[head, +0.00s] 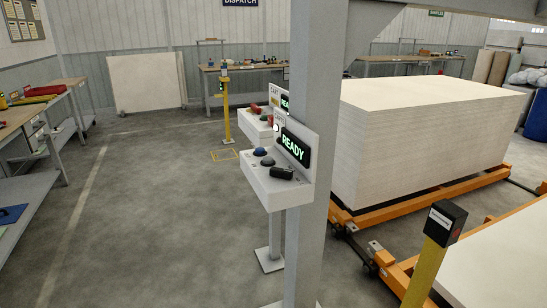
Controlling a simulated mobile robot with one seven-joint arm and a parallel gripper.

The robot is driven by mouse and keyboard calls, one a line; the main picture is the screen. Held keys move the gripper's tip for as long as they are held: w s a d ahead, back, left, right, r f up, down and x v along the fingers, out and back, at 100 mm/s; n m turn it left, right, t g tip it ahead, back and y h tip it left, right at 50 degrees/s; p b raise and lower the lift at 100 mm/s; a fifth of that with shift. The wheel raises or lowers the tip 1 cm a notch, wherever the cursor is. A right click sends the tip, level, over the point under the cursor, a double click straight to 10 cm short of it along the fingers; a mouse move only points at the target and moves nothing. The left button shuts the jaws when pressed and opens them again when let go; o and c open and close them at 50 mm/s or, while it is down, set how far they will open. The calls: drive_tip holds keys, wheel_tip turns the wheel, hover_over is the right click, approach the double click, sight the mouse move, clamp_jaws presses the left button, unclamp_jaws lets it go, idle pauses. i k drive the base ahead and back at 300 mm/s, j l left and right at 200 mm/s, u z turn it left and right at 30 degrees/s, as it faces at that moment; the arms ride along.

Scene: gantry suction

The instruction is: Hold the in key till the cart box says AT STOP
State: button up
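I cannot read any key labels. Just behind it is a second box (255,128) with red parts on top. Its sign (275,98) seems to read CART, and its display (284,103) shows the start of READY, the rest hidden. My gripper is not in view.
A tall pale stack (420,140) sits on an orange cart (420,203) at right. A yellow post (427,270) with a black head stands front right. Floor left of the boxes is clear, with workbenches beyond.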

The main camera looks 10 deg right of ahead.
sight(267, 160)
drive_tip(key=i+j+z, duration=0.1)
drive_tip(key=i+j, duration=0.55)
drive_tip(key=j, duration=0.15)
drive_tip(key=i+j+z, duration=0.15)
drive_tip(key=i+j, duration=0.45)
drive_tip(key=j, duration=0.25)
drive_tip(key=i+j+z, duration=0.15)
drive_tip(key=i+j, duration=0.15)
drive_tip(key=j, duration=0.15)
